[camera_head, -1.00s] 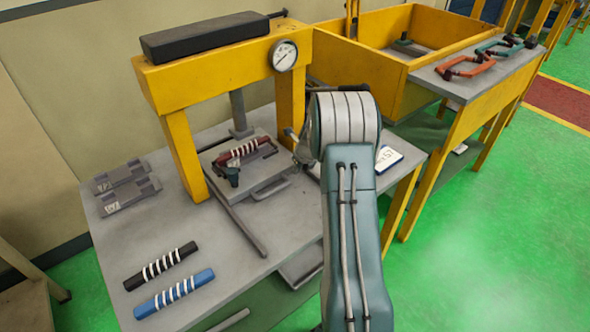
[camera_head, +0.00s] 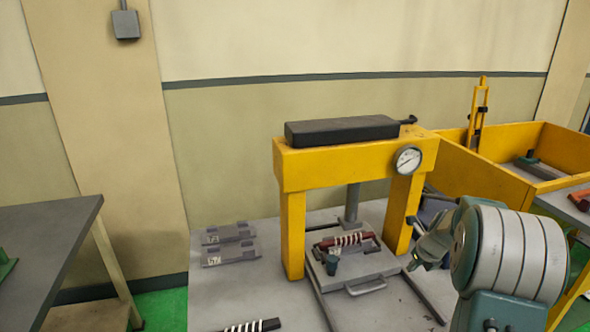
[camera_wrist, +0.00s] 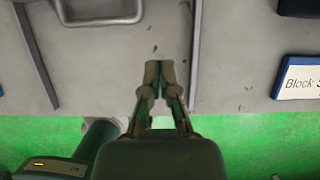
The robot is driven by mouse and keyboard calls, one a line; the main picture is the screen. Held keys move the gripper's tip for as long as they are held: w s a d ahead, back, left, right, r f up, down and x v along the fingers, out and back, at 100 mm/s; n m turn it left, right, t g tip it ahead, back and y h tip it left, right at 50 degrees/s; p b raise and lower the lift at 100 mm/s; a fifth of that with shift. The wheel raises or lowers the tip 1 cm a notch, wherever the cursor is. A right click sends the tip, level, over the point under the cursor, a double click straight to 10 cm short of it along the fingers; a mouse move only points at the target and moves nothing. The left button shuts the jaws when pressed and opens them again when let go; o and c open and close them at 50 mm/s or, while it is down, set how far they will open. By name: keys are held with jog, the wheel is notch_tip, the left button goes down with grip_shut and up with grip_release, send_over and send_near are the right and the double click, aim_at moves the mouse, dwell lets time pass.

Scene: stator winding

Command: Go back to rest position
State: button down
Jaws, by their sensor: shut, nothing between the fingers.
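My gripper (camera_wrist: 160,72) shows in the wrist view with its fingertips together and nothing between them, above the front edge of the grey table (camera_wrist: 226,60). In the head view my gripper (camera_head: 422,243) is small, right of the yellow press (camera_head: 293,175), at the end of my folded arm at the lower right. A dark red coil with white bands (camera_head: 343,239) lies on the grey press plate (camera_head: 360,264) between the press legs. I cannot tell from the head view whether the gripper touches anything.
Two grey blocks (camera_head: 230,256) lie left of the press. A black coil with white bands (camera_head: 255,325) is cut off below. A yellow bin (camera_head: 520,140) stands at the right. Another grey table (camera_head: 40,235) is at the left. A label plate (camera_wrist: 299,77) shows in the wrist view.

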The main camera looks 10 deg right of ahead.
jog(key=s+a+r+n, duration=0.5)
jog(key=a+r+n, duration=0.3)
jog(key=a+n, duration=0.15)
jog(key=s+a+r+n, duration=0.5)
jog(key=a+r+n, duration=0.25)
jog(key=a, duration=0.25)
jog(key=s+a+n, duration=0.4)
jog(key=s+n, duration=0.4)
jog(key=n, duration=0.1)
jog(key=s+a+r+n+t, duration=0.1)
jog(key=s+a+n, duration=0.3)
jog(key=s+n, duration=0.4)
jog(key=shift+s+a+n, duration=0.35)
jog(key=shift+s+n, duration=0.05)
jog(key=shift+s, duration=0.25)
jog(key=shift+d, duration=0.1)
